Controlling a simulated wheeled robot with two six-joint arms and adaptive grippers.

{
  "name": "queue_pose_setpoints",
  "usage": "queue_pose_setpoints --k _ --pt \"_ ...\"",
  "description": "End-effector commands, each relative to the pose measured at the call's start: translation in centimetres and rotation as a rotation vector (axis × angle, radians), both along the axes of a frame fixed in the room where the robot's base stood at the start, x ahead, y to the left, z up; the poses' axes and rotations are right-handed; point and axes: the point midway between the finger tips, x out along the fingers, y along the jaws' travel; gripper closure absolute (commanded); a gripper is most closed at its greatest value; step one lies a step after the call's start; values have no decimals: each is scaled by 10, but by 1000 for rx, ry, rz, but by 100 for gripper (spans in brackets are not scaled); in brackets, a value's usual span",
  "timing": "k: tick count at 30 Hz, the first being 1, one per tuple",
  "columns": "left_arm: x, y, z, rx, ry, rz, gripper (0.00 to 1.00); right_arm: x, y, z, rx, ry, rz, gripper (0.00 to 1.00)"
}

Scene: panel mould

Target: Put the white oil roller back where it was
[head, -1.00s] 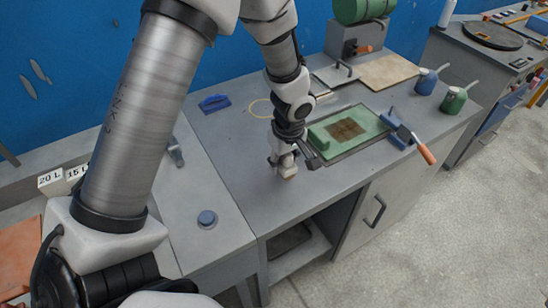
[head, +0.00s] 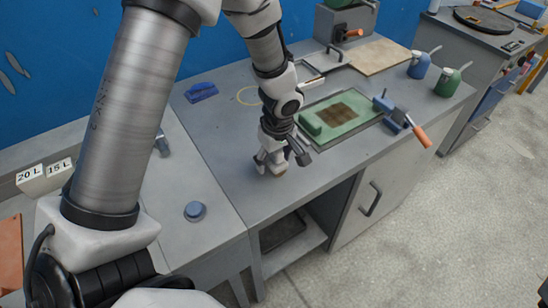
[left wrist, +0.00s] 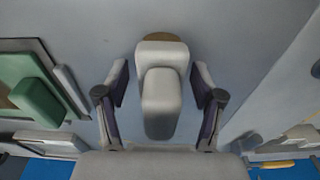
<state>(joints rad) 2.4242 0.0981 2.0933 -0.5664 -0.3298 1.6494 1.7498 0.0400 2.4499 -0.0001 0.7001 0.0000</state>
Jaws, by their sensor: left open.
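A white and grey piece with a brown end, apparently the white oil roller (left wrist: 160,95), is between my left fingers in the left wrist view. Seen nearly end-on, its full shape is unclear. In the head view it is mostly hidden, with only a small pale tip (head: 279,169) showing below the wrist. My left gripper (head: 279,163) is open and low over the grey bench, left of the green mould panel (head: 316,127). In the left wrist view the spread fingers (left wrist: 160,88) stand on both sides of the piece, with gaps visible. My right gripper is not in view.
A blue clamp with an orange handle (head: 421,135) is at the panel's right. Blue (head: 419,66) and green (head: 447,82) cans stand farther right. A blue tool (head: 201,91) lies at the back left; a blue knob (head: 195,211) is near the front. Bare bench surrounds the gripper's left.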

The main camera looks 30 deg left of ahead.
Motion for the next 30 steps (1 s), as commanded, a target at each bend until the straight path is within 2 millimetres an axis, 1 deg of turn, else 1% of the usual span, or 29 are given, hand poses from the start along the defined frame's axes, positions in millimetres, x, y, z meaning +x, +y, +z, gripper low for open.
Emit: queue_pose_setpoints --k 3,5,7,11,15,19,21,23,30 --pt "0 0 3 0 0 0 32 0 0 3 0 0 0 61" --pt "0 0 9 0 0 0 32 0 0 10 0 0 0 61" --pt "1 -1 17 2 -4 1 32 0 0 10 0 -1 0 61" --pt "0 -4 49 2 -5 1 32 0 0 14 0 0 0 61" --pt "-2 -8 86 2 -6 0 32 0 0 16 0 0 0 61" --pt "-3 -11 112 2 -4 0 32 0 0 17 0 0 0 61" --pt "-4 -12 120 1 -3 0 32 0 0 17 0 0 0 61" --pt "-4 -12 124 1 -1 0 32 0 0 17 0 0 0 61" --pt "-5 -13 125 0 0 0 32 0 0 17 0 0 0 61"
